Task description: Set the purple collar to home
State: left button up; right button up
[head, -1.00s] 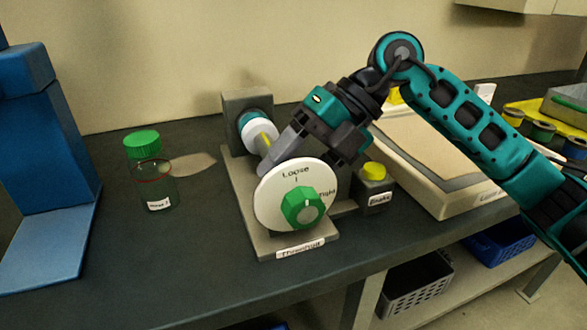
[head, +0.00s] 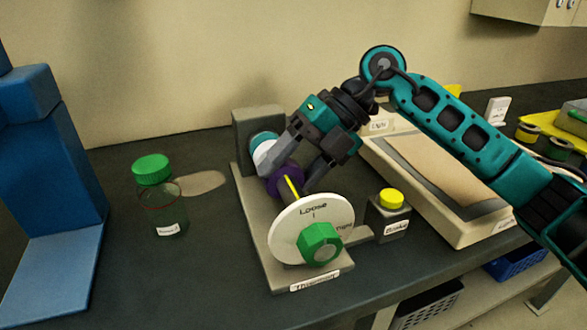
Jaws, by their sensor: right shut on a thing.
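The purple collar (head: 282,182) sits on the shaft of the grey screw expeller (head: 258,245), between a white and teal cylinder (head: 264,150) behind and a white dial disc (head: 300,240) in front. A yellow mark runs along the shaft beside the collar. The fingers hide part of the collar. My left gripper is not in view.
A jar with a green lid (head: 153,172) stands to the left, near a blue machine (head: 50,160). A small box with a yellow button (head: 391,200) is right of the expeller. A beige tray (head: 440,180) lies behind it.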

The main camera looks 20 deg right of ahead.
jog(key=shift+s, duration=0.1)
jog(key=o, duration=1.4)
jog(key=shift+c, duration=0.2)
jog(key=shift+o, duration=0.7)
jog(key=p+v, duration=0.2)
jog(key=v, duration=1.1)
jog(key=shift+s, duration=0.1)
jog(key=shift+c, duration=0.5)
